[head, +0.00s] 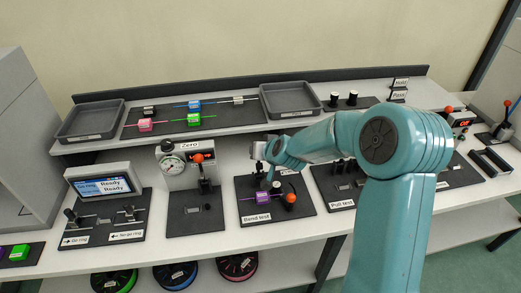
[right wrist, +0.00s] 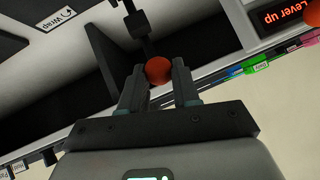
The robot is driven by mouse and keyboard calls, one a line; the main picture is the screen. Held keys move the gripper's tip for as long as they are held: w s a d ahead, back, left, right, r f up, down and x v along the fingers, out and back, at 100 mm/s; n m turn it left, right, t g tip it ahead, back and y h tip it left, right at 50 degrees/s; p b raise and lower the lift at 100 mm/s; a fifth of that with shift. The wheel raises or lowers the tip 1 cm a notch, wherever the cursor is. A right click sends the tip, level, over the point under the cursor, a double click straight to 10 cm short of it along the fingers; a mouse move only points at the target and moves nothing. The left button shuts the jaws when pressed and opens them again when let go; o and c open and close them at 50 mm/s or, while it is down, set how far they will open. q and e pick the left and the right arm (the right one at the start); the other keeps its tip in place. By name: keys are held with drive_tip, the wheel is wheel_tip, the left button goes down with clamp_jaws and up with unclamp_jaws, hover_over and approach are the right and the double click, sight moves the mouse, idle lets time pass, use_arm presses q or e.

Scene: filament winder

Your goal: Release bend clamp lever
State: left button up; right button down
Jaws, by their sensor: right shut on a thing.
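The bend test station (head: 247,217) is a dark plate in the middle of the bench in the head view, with a purple block (head: 263,199) on it. Its lever has a red ball knob (head: 291,198). My right arm reaches over the station from the right. In the right wrist view my right gripper (right wrist: 158,78) is shut on the red knob (right wrist: 158,70), one finger on each side, with the dark lever rod (right wrist: 138,25) running away from it. A display (right wrist: 285,18) reads "Lever up". My left gripper is not in view.
Left of the station stands a gauge (head: 172,166) with its own red-knobbed lever (head: 198,158). A go/no-go station (head: 103,220) is further left. The pull test station (head: 345,203) is close on the right. Trays and coloured pieces sit on the shelf behind.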

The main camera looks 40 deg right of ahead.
drive_tip(key=shift+w+d+r, duration=0.15)
drive_tip(key=shift+w+r, duration=0.05)
drive_tip(key=shift+r, duration=0.2)
drive_tip(key=c, duration=1)
unclamp_jaws()
drive_tip(key=shift+o, duration=0.8)
drive_tip(key=shift+w+f, duration=0.2)
drive_tip(key=shift+f, duration=0.05)
drive_tip(key=shift+s+r, duration=0.3)
drive_tip(key=shift+s, duration=0.25)
drive_tip(key=p+v, duration=0.3)
drive_tip(key=v, duration=1.2)
drive_tip(key=shift+a+p, duration=0.3)
drive_tip(key=shift+w, duration=0.1)
drive_tip(key=shift+r, duration=0.1)
